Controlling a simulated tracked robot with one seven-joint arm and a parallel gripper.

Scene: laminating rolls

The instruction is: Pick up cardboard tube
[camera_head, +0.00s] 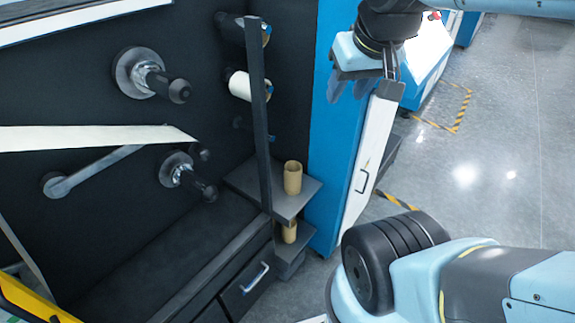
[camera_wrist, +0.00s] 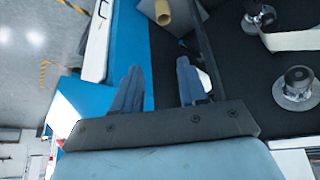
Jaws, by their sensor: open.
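A tan cardboard tube (camera_head: 292,178) stands upright on a small dark grey shelf (camera_head: 268,192) at the machine's right end. A second tan tube (camera_head: 289,232) shows just below that shelf, partly hidden by it. In the wrist view one tan tube (camera_wrist: 163,12) shows at the top edge, beyond my fingers. My gripper (camera_wrist: 157,88) is open, with its two blue-grey fingers apart and nothing between them. In the head view my gripper (camera_head: 350,90) is up and to the right of the shelf, well away from the tubes.
A dark upright post (camera_head: 259,110) stands just left of the upper tube. Black spindles (camera_head: 150,75) and a white roll (camera_head: 241,86) stick out from the dark panel. A blue cabinet wall (camera_head: 335,150) stands right of the shelf. The grey floor (camera_head: 510,130) at right is open.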

